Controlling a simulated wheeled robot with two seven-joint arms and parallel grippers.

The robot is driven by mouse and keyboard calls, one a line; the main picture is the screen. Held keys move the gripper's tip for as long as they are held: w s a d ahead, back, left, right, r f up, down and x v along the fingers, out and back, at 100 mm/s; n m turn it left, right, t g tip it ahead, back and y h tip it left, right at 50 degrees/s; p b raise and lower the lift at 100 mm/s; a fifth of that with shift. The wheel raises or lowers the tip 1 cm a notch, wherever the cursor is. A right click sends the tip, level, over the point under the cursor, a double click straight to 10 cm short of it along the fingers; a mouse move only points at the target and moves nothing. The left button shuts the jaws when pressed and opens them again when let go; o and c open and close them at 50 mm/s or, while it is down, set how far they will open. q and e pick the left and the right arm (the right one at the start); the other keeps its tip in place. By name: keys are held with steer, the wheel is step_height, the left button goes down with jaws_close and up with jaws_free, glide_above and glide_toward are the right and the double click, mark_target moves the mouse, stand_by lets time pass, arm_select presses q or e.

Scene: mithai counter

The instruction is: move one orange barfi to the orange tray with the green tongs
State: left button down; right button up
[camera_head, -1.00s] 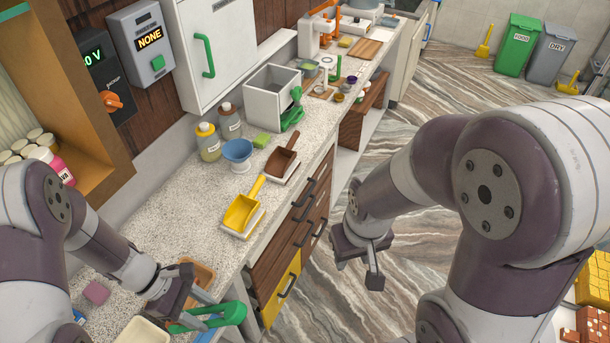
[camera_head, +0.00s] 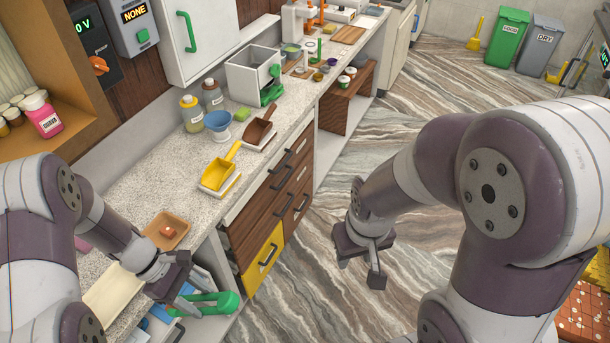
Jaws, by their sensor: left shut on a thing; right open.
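The orange tray (camera_head: 153,237) lies on the counter at lower left with one small orange-brown piece (camera_head: 168,231), apparently a barfi, in it. My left gripper (camera_head: 178,292) is shut on the green tongs (camera_head: 222,303), just in front of the tray near the counter's front edge. The tongs' tips are hard to make out, and I see no piece held in them. More orange-red pieces (camera_head: 585,312) lie at the lower right edge, partly hidden by my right arm. My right gripper (camera_head: 372,262) is open and empty above the floor.
A cream tray (camera_head: 112,298) lies nearer than the orange tray. A yellow scoop (camera_head: 217,174), brown scoop (camera_head: 258,132), blue bowl (camera_head: 218,121) and bottles (camera_head: 192,114) stand farther along the counter. Drawers (camera_head: 264,257) line its front. The floor in the middle is clear.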

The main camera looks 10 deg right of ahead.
mark_target(195, 298)
arm_select(q)
steer(key=shift+m+g, duration=0.3)
steer(key=shift+m, duration=0.1)
steer(key=w+f+b, duration=0.1)
steer(key=f, duration=0.1)
steer(key=w+a+f+b, duration=0.1)
steer(key=f, duration=0.1)
steer(key=w+a+f+b, duration=0.1)
steer(key=f, duration=0.2)
steer(key=shift+w+b, duration=0.2)
steer(key=shift+b, duration=0.1)
steer(key=w+a+f+m+b, duration=0.1)
steer(key=a+f+b, duration=0.2)
steer(key=f+b, duration=0.7)
step_height(195, 298, down, 10)
steer(key=shift+a+r+y, duration=0.1)
steer(key=shift+a+y, duration=0.1)
steer(key=shift+y, duration=0.2)
steer(key=shift+w, duration=0.2)
